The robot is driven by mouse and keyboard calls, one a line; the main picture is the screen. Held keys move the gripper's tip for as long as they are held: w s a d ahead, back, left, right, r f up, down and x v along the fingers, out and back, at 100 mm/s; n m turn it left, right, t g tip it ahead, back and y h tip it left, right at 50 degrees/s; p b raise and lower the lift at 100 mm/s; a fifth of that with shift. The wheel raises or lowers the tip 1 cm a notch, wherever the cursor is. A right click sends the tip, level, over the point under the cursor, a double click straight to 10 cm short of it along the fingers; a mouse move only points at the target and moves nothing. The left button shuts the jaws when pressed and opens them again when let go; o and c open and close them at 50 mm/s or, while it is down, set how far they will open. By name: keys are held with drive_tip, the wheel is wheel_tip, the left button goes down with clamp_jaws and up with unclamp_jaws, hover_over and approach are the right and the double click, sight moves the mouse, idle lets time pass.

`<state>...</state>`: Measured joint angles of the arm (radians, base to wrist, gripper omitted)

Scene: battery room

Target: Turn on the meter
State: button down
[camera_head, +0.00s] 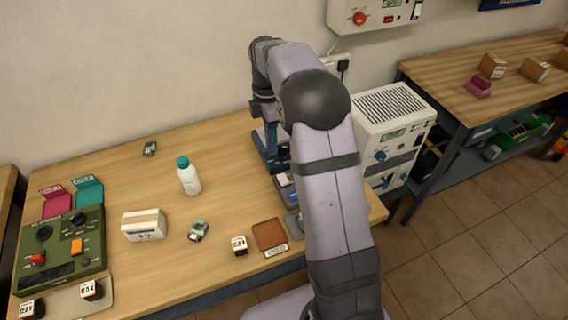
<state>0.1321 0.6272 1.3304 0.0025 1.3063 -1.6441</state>
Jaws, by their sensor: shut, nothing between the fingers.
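A green panel device (62,250) lies at the left front of the wooden bench and is the likely meter. It has a red knob (38,259), a black dial (77,219), an orange switch (77,246) and a dark display strip near its front edge. No lit reading can be made out on it. My gripper (264,112) is at the back of the bench, far to the right of the panel, pointing down beside a blue stand (268,150). It is shut and empty. Its fingertips are small and partly hard to make out.
A white bottle with a teal cap (189,178), a white box (144,225), small devices (199,231) and a brown tray (269,234) stand between gripper and panel. Pink (56,203) and teal (88,191) holders stand behind the panel. A white power unit (391,120) is at right.

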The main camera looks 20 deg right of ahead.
sight(285, 182)
drive_tip(key=d, duration=0.3)
drive_tip(key=shift+w+d+r+n+p, duration=0.15)
drive_tip(key=shift+r+n+p, duration=0.15)
drive_tip(key=shift+r, duration=0.05)
drive_tip(key=f+p, duration=0.1)
drive_tip(key=f, duration=0.3)
drive_tip(key=s+f+p, duration=0.1)
drive_tip(key=f+p, duration=0.1)
drive_tip(key=f, duration=0.3)
drive_tip(key=f+p, duration=0.1)
drive_tip(key=f, duration=0.3)
drive_tip(key=shift+s+f+p, duration=0.35)
drive_tip(key=shift+p, duration=0.05)
drive_tip(key=shift+f, duration=0.1)
drive_tip(key=shift+s+f+b, duration=0.15)
drive_tip(key=shift+f+b, duration=0.2)
drive_tip(key=shift+r, duration=0.15)
